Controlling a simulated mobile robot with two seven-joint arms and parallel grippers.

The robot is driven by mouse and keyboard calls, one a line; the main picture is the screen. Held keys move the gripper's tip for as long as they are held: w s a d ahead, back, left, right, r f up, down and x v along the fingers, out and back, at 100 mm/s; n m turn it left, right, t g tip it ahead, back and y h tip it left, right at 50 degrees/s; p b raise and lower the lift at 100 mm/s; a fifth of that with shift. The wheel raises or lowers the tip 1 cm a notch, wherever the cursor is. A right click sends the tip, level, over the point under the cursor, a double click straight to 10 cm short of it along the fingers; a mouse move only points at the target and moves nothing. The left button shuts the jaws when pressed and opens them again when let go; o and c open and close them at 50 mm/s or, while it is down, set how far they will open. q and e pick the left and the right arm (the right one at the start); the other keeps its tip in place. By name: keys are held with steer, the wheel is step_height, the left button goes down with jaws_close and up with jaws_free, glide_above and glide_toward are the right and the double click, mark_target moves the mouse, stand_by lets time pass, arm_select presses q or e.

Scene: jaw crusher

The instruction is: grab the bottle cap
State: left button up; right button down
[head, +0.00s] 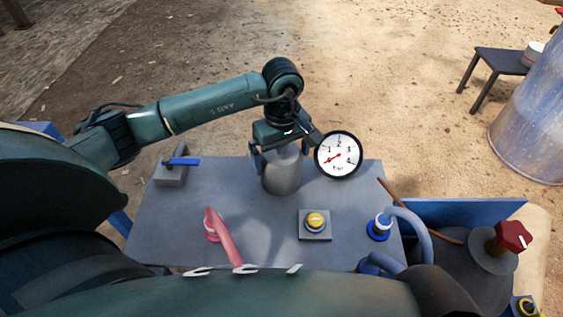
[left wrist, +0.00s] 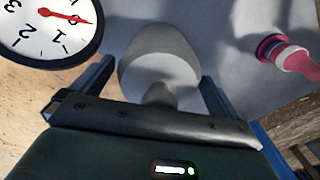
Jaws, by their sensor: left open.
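A grey, rounded, bottle-like object (head: 283,176) stands upright near the back edge of the grey table. My left gripper (head: 284,154) is above it, pointing down and open, with its fingers on either side of the object's upper part. In the left wrist view the pale object (left wrist: 158,55) lies between the open fingers of the left gripper (left wrist: 155,85), narrowing toward the palm. I cannot make out a separate cap; the top is partly hidden by the gripper. Contact with the fingers cannot be told. My right gripper is not in view.
A round pressure gauge (head: 338,155) stands just right of the left gripper. The table (head: 165,225) also bears a blue lever (head: 181,162), a pink-red handle (head: 221,237), a yellow button (head: 316,221) and a blue hose fitting (head: 379,227). A red knob (head: 513,236) is at right.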

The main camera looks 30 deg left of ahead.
arm_select(q)
steer(key=shift+f, duration=0.1)
steer(key=c, duration=1)
steer(key=shift+o, duration=0.2)
